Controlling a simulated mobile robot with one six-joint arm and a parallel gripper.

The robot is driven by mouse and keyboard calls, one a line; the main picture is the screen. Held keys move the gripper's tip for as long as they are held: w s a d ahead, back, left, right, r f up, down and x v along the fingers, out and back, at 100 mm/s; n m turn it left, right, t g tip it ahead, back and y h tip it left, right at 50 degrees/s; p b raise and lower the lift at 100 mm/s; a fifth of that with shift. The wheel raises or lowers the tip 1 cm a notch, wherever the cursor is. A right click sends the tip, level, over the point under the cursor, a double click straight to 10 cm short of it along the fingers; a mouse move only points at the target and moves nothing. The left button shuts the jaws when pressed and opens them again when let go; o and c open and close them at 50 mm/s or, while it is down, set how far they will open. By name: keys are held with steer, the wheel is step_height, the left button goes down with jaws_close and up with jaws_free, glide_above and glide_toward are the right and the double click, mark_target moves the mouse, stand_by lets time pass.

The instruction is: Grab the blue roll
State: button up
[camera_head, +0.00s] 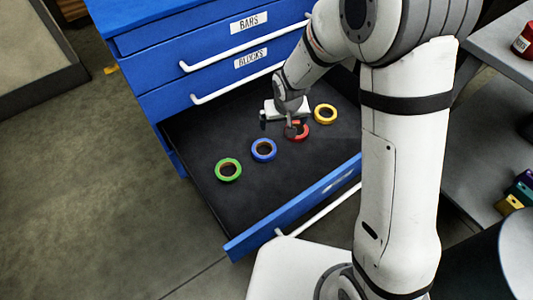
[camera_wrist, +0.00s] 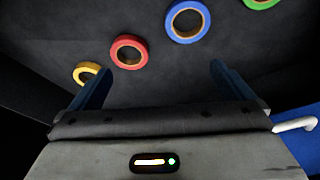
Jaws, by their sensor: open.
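The blue roll (camera_head: 264,155) is a ring of tape lying flat in the open drawer, between the green roll and the red roll. It also shows in the wrist view (camera_wrist: 174,31) at the top middle, ahead of the fingers. My gripper (camera_head: 291,128) hangs over the drawer close to the red roll, to the right of the blue roll in the head view. In the wrist view its two fingers (camera_wrist: 155,85) are spread apart with nothing between them. The gripper partly hides the red roll in the head view.
The green roll (camera_head: 228,175), red roll (camera_wrist: 129,64) and yellow roll (camera_head: 325,119) lie in the same dark drawer (camera_head: 237,207). Its blue front panel and the closed drawers above bound the space. A grey shelf unit (camera_head: 491,47) stands at the right.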

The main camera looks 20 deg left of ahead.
steer(key=b, duration=0.3)
glide_toward(264, 150)
steer(key=shift+w+d+f+n, duration=0.15)
steer(key=shift+f+n, duration=0.25)
steer(key=shift+f, duration=0.05)
steer(key=b+x, duration=0.3)
steer(key=x, duration=0.2)
steer(key=shift+f, duration=0.2)
steer(key=shift+r, duration=0.1)
steer(key=shift+c, duration=0.6)
steer(key=c, duration=0.9)
steer(key=shift+r, duration=0.1)
steer(key=shift+c, duration=0.2)
